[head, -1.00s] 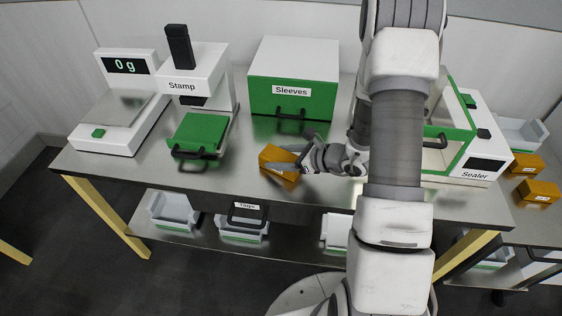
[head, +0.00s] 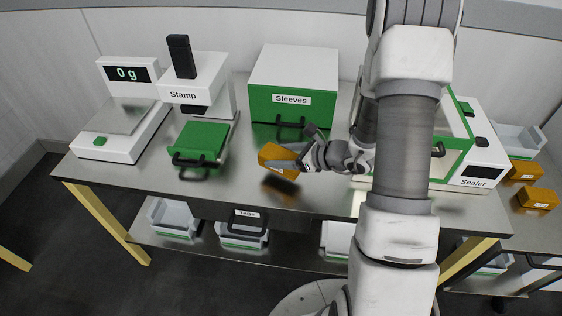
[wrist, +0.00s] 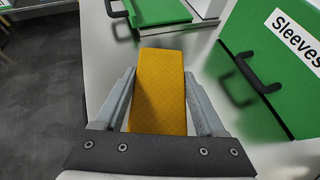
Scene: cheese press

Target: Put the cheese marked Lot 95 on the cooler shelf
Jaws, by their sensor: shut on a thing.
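An orange-yellow cheese block (head: 275,158) is held in my gripper (head: 297,158), a little above the middle of the steel table. A dark shadow or reflection shows on the table below it. In the wrist view the block (wrist: 162,88) sits between the two grey fingers of my gripper (wrist: 162,102), which are shut on its sides. No lot mark can be read on it. Two more orange blocks, (head: 524,170) and (head: 537,198), with small white labels, lie on a surface at the right; their labels are too small to read. I cannot make out a cooler shelf.
A scale (head: 120,120) reading 0 g, a stamp press (head: 196,95) with a green tray (head: 200,145), and a Sleeves box (head: 292,80) stand on the table (head: 235,190). The sealer (head: 483,165) is at right. White bins (head: 172,217) sit below. The front middle of the table is clear.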

